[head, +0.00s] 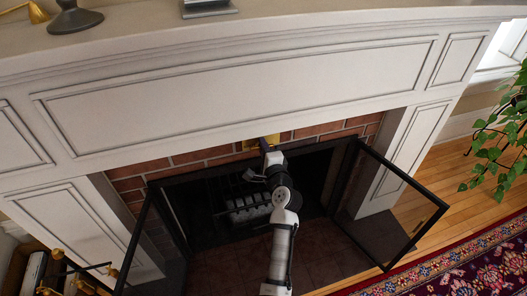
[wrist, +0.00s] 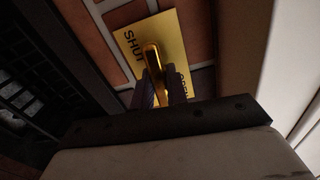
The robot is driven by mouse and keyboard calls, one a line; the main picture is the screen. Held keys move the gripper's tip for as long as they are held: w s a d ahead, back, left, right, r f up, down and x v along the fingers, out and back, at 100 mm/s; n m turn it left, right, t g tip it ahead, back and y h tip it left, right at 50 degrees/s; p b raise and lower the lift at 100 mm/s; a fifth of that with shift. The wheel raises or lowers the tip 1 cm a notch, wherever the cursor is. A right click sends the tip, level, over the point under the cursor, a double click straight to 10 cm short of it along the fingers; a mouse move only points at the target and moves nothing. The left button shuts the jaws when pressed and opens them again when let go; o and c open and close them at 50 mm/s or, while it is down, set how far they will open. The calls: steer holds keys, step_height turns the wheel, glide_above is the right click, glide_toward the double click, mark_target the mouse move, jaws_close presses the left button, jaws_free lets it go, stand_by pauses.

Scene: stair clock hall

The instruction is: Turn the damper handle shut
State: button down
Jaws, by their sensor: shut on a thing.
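The damper handle (wrist: 151,58) is a brass lever on a yellow plate (wrist: 175,40) fixed to the brick above the firebox. In the wrist view the plate carries the word SHUT at its upper left and OPEN at its lower right, partly hidden. My gripper (wrist: 163,88) is shut on the lower end of the handle, with one dark finger on each side. The handle's upper end lies near the word SHUT. In the head view the plate (head: 262,141) shows just above my gripper, and my wrist hides the handle.
Two black-framed glass doors stand open, one at the left (head: 160,235) and one at the right (head: 395,205) of my arm. A grate (head: 248,213) sits in the firebox. The white mantel (head: 240,85) overhangs above. A plant (head: 503,135) and patterned rug (head: 480,268) are at the right.

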steer(key=shift+n+b, duration=0.35)
steer(key=shift+n, duration=0.25)
steer(key=c, duration=1.4)
jaws_free()
steer(key=shift+s+d+f, duration=0.1)
steer(key=shift+s, duration=0.15)
steer(key=b+v, duration=0.2)
steer(key=v, duration=1.1)
steer(key=shift+s, duration=0.15)
